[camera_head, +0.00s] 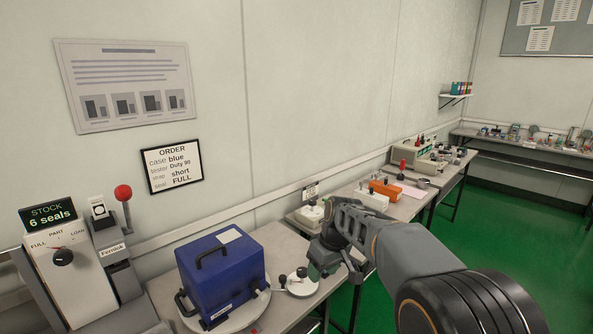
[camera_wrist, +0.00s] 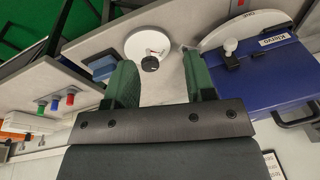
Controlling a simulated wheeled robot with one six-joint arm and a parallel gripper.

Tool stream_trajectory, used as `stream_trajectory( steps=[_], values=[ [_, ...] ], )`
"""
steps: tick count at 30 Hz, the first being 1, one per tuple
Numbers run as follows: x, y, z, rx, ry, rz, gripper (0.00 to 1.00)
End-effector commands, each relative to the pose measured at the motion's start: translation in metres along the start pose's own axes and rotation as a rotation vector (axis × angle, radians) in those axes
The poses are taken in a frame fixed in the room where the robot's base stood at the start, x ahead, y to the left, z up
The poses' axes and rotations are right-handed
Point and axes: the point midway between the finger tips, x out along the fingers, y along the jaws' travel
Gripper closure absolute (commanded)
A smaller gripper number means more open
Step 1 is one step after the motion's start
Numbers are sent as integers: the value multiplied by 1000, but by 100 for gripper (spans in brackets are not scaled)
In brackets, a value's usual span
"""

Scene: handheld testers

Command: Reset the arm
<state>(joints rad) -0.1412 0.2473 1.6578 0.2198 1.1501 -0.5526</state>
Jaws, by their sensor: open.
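My arm reaches in from the lower right in the head view, and my gripper (camera_head: 328,262) hangs above the bench beside the blue case. In the wrist view my gripper (camera_wrist: 158,68) shows two green fingers spread apart with nothing between them. The blue case (camera_head: 222,275) stands on a round white plate to the left of my gripper. It also shows in the wrist view (camera_wrist: 268,70) at the right. A small round white disc (camera_head: 302,287) with a black knob lies near my fingers; it also shows in the wrist view (camera_wrist: 148,42) beyond the fingertips.
A dispenser with a dial (camera_head: 62,257) and a red-knobbed lever (camera_head: 123,193) stand at the left. An order card (camera_head: 172,171) hangs on the wall. More benches with devices (camera_head: 420,165) run along the wall to the right. Green floor (camera_head: 500,235) is open at the right.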

Motion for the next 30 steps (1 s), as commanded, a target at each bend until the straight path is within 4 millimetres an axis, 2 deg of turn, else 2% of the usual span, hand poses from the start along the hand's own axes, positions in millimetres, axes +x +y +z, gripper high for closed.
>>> stream_trajectory(
  steps=[1,6,9,13,17,22,30],
  values=[
    [-21,-5,23,101,-1,33,50],
    [-58,-21,105,408,24,143,50],
    [-75,-32,146,510,54,191,50],
    [-93,-46,184,552,85,232,50],
    [-111,-54,203,557,117,254,50],
    [-136,-57,203,562,177,273,50],
    [-136,-56,203,565,179,273,50]
  ],
)
